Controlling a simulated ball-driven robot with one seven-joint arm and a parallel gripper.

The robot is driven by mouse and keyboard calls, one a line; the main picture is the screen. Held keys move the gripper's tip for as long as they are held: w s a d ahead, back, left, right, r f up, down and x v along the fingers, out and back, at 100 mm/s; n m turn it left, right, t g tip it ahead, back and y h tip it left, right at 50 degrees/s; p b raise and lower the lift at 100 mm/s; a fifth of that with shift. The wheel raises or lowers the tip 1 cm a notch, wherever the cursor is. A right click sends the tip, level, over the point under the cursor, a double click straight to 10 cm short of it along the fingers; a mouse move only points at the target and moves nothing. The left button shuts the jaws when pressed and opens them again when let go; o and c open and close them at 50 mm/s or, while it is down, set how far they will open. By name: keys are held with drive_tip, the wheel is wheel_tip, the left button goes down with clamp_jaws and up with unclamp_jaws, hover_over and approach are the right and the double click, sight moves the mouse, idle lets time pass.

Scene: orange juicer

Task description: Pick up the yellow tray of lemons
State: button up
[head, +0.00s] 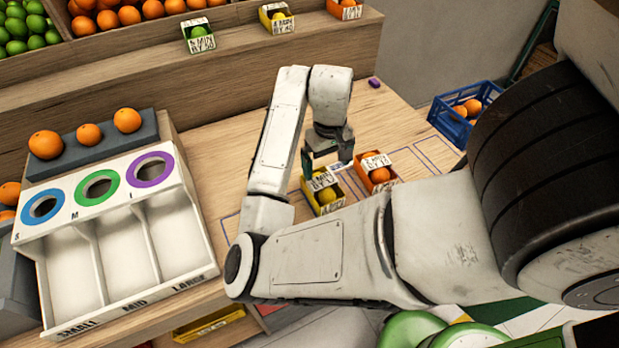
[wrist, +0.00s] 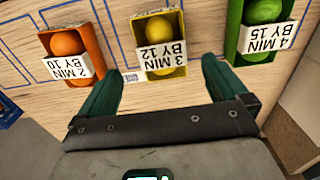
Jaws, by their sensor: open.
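The yellow tray (head: 337,204) of lemons sits on the wooden counter beneath my gripper (head: 328,166). In the wrist view the yellow tray (wrist: 136,30) is upper middle, holding lemons (wrist: 157,28) behind a white label reading "3 MIN BY 12". My gripper (wrist: 162,72) is open and empty, pointing down. In the wrist view its two dark green fingers stand to either side of the tray's near end, in the picture. I cannot tell the exact height gap. In the head view my gripper partly covers the tray's far end.
An orange tray (head: 392,182) of oranges stands right of the yellow one in the head view. A green tray (wrist: 236,25) of limes shows in the wrist view. A blue crate (head: 443,122) is at right. A white sorting box (head: 75,275) stands at left. Blue outlines mark the counter.

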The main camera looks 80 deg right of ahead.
sight(322, 181)
drive_tip(key=shift+w+d+f, duration=0.1)
drive_tip(key=shift+w+f, duration=0.1)
drive_tip(key=shift+f, duration=0.1)
wheel_tip(322, 181, down, 5)
drive_tip(key=shift+w+d+r, duration=0.1)
drive_tip(key=shift+w+d+f+p, duration=0.15)
drive_tip(key=shift+f+p, duration=0.35)
drive_tip(key=shift+f, duration=0.85)
drive_tip(key=shift+w+d+f+p, duration=0.15)
drive_tip(key=shift+f+p, duration=0.3)
drive_tip(key=shift+f, duration=0.9)
drive_tip(key=shift+s, duration=0.1)
drive_tip(key=shift+c, duration=0.2)
drive_tip(key=c, duration=0.9)
drive_tip(key=shift+o, duration=0.2)
drive_tip(key=shift+r, duration=0.1)
